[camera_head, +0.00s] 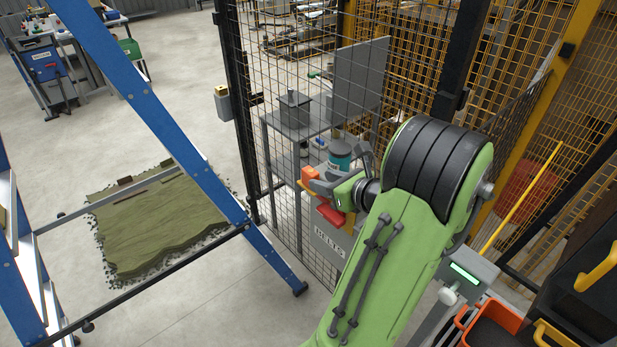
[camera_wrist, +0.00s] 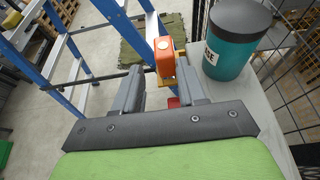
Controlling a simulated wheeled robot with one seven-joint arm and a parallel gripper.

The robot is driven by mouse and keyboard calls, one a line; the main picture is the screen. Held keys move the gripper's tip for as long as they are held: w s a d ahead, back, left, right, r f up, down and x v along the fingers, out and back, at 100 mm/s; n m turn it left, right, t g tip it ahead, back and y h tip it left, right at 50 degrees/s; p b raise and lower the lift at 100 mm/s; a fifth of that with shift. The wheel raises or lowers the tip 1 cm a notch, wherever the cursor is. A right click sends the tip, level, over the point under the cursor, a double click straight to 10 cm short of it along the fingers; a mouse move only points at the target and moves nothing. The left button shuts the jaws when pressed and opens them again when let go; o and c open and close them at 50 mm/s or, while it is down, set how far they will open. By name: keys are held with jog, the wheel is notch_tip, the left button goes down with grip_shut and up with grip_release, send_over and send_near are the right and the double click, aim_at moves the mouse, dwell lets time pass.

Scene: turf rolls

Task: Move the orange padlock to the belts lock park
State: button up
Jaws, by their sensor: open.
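The orange padlock (camera_head: 311,174) is at the grey post-like stand with the BELTS sign (camera_head: 329,243), beside the mesh fence. In the wrist view the padlock (camera_wrist: 165,57) shows upright just beyond my fingertips, over a small yellow part (camera_wrist: 164,80); I cannot tell whether it hangs on that part. My gripper (camera_wrist: 160,72) is open, with one grey finger on each side of the line to the padlock. In the head view my gripper (camera_head: 330,187) is right beside the padlock, partly hiding it. A red piece (camera_head: 330,215) shows below the gripper.
A teal canister with a dark lid (camera_head: 340,155) stands close to my gripper, at right in the wrist view (camera_wrist: 230,48). A blue ladder frame (camera_head: 150,105) and green turf (camera_head: 160,220) are at left. Mesh fence (camera_head: 262,130) stands behind. An orange bin (camera_head: 490,330) is lower right.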

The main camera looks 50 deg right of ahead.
aim_at(306, 173)
jog(key=x, duration=0.9)
jog(key=shift+d+r+p, duration=0.2)
jog(key=shift+d+p, duration=0.2)
jog(key=shift+s+a, duration=0.15)
jog(key=shift+s, duration=0.1)
jog(key=shift+c, duration=1.4)
grip_shut()
